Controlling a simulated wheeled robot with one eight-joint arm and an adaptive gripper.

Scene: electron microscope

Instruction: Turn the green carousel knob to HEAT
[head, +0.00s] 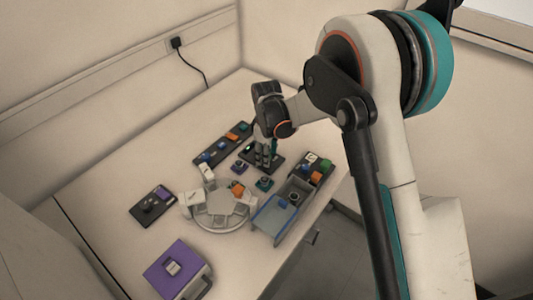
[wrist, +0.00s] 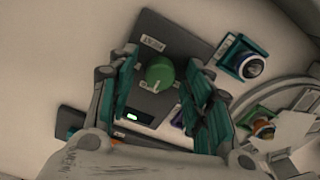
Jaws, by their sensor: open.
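The green carousel knob (wrist: 160,72) sits on a dark panel (wrist: 178,36) in the wrist view. Small white labels lie at the panel's upper part (wrist: 153,43) and just below the knob (wrist: 148,86); I cannot read them surely. My gripper (wrist: 161,64) is open, with one teal-padded finger on each side of the knob. I cannot tell whether either finger touches it. In the head view my gripper (head: 266,154) points down over the dark panel at the table's middle, and the knob is hidden behind it.
A round carousel (head: 218,222) with pale holders stands in front of my gripper. Panels with coloured buttons lie to the left (head: 212,157) and right (head: 314,172). A blue-edged tray (head: 270,228) and a purple-topped box (head: 172,271) are nearer. The table's back left is clear.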

